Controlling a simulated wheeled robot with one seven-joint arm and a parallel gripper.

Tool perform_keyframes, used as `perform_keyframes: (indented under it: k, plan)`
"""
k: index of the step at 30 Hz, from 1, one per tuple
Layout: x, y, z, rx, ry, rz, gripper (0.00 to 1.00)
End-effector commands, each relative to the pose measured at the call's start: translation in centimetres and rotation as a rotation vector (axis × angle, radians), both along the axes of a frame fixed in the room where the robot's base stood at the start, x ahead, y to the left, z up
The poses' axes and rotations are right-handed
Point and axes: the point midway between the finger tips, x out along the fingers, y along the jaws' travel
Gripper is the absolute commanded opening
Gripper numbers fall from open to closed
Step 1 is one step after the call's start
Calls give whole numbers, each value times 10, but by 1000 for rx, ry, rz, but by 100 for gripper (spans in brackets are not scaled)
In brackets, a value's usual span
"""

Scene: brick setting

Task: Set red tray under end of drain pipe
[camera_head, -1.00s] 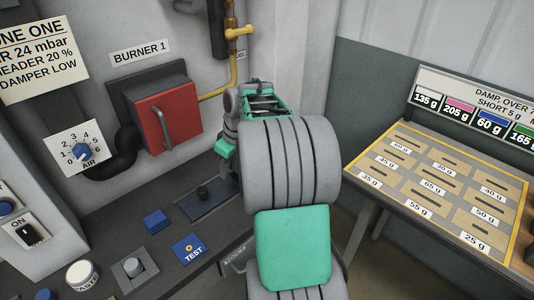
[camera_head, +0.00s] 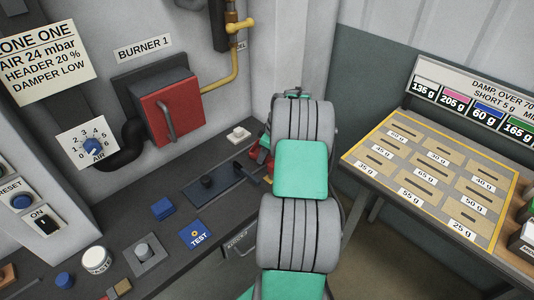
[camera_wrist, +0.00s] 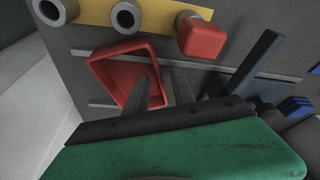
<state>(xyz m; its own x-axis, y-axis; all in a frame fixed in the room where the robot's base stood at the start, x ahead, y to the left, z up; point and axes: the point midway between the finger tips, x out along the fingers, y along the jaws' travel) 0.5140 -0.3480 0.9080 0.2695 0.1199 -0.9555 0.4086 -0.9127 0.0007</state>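The red tray (camera_wrist: 112,70) is a shallow, open-topped box in the wrist view, lying on a dark surface below a yellow strip. My gripper (camera_wrist: 165,75) is right at its right side. One dark finger reaches over the inside of the tray, and a second grey shape shows just outside its right wall. I cannot tell whether the fingers touch or grip the wall. Round grey pipe ends (camera_wrist: 126,17) show on the yellow strip above the tray; I cannot tell which is the drain pipe. In the head view my arm hides the gripper, and only a red bit shows beside it.
A red block (camera_wrist: 201,39) sits right of the pipe ends. A dark bar (camera_wrist: 258,62) and blue parts (camera_wrist: 296,106) are further right.

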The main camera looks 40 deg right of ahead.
Motion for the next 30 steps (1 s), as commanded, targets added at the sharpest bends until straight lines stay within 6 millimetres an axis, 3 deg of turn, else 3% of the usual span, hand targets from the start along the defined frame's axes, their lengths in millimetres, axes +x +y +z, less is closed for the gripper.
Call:
perform_keyframes:
  k: [12, 30]
  plan:
    - [0, 0, 0, 0, 0, -1, 0]
    - [0, 0, 1, 0, 0, 0, 0]
